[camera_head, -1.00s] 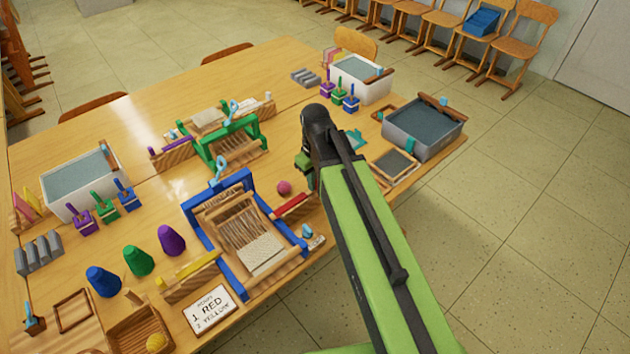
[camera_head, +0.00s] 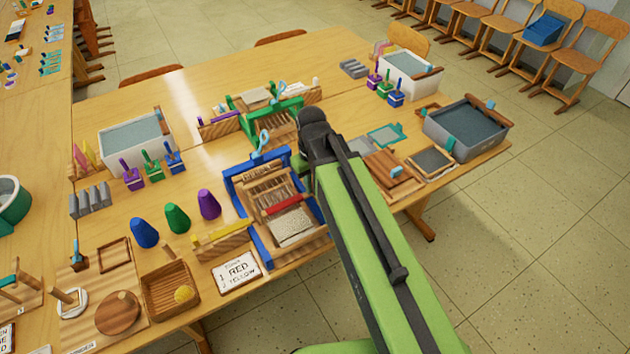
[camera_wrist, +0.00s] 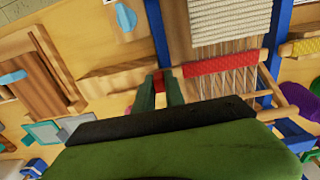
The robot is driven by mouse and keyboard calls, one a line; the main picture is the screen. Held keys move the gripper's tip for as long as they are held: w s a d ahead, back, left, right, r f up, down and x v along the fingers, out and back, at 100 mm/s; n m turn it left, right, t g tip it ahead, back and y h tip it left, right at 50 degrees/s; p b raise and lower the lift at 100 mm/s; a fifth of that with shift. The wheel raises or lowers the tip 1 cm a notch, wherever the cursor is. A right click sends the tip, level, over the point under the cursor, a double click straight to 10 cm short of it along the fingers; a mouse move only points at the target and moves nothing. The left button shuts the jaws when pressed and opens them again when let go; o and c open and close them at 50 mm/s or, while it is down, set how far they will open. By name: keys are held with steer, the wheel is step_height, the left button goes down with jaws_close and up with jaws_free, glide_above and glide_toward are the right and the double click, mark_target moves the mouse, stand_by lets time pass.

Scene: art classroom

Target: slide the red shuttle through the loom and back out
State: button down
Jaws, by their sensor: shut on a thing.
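The red shuttle (camera_head: 285,204) lies across the threads of the blue-framed loom (camera_head: 235,190). In the wrist view the red shuttle (camera_wrist: 222,65) spans the warp between the loom's two blue side posts (camera_wrist: 274,45). My gripper (camera_wrist: 160,88) is at the loom's side, with its green fingers shut on the shuttle's end; a bit of red shows between the fingertips. In the head view my arm hides the fingers and that end of the shuttle. A piece of pale woven cloth (camera_head: 295,226) sits at the loom's near end.
A yellow shuttle (camera_head: 222,238) rests on a wooden holder left of the loom. A card (camera_head: 238,272) reading "1 RED 2 YELLOW" lies in front. A green loom (camera_head: 270,120) stands behind. Coloured cones (camera_head: 177,218) stand to the left. Wooden pieces and frames (camera_head: 432,160) lie to the right.

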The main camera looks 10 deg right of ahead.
steer(key=shift+s+a, duration=0.1)
steer(key=shift+a, duration=0.3)
steer(key=c, duration=1.4)
jaws_free()
steer(key=shift+s, duration=0.1)
steer(key=shift+d, duration=0.15)
steer(key=shift+r+p, duration=0.4)
step_height(320, 180, up, 17)
steer(key=p, duration=1.6)
steer(key=shift+f+p, duration=0.15)
steer(key=shift+p, duration=0.2)
